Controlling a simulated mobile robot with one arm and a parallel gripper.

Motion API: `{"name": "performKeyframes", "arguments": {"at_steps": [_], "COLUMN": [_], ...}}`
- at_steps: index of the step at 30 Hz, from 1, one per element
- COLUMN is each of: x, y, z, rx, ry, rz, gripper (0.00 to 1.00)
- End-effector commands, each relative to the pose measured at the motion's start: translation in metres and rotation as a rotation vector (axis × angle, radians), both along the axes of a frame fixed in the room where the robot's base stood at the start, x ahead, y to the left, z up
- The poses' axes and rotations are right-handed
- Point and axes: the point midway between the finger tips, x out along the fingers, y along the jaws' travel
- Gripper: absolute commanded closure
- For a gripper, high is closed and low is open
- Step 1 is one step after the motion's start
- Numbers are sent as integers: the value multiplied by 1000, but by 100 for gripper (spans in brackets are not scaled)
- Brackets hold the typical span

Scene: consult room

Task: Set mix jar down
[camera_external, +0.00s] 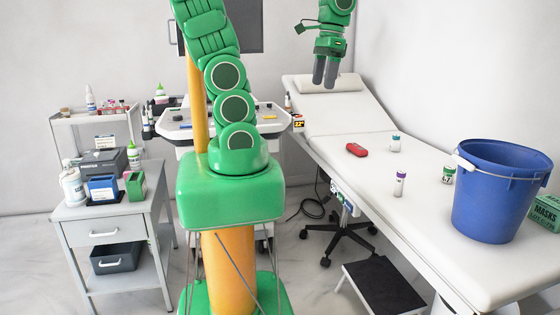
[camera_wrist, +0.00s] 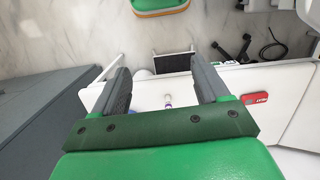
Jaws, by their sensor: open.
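My gripper (camera_external: 325,74) is open and empty, raised high above the exam table (camera_external: 345,148) near its headrest end. In the wrist view its two fingers (camera_wrist: 158,72) stand wide apart with nothing between them. Three small jars stand upright on the table: a purple-banded one (camera_external: 400,184), a green-banded one (camera_external: 448,174) and a pale one with a bluish lid (camera_external: 396,142). I cannot tell which is the mix jar. The purple-banded jar (camera_wrist: 168,101) shows far below, in the gap between the fingers.
A red case (camera_external: 356,149) lies on the table and also shows in the wrist view (camera_wrist: 254,98). A blue bucket (camera_external: 495,205) and a green masks box (camera_external: 546,210) fill the table's near right. A dark step (camera_external: 375,285) stands beside the table.

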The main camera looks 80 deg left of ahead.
Motion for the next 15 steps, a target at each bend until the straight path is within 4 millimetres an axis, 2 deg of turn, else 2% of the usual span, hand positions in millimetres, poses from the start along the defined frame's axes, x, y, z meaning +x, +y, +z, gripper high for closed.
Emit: {"name": "performKeyframes", "arguments": {"at_steps": [1,3,7,10,15], "x": [-14,-30,-55,-67,-74], "y": [-1,-1,-2,-1,0], "z": [0,-2,-7,-11,-12], "rx": [-5,-8,-13,-12,-9], "ry": [-6,-4,-3,3,3], "rz": [-6,-17,-31,-37,-40], "gripper": [25,25,25,25,25]}}
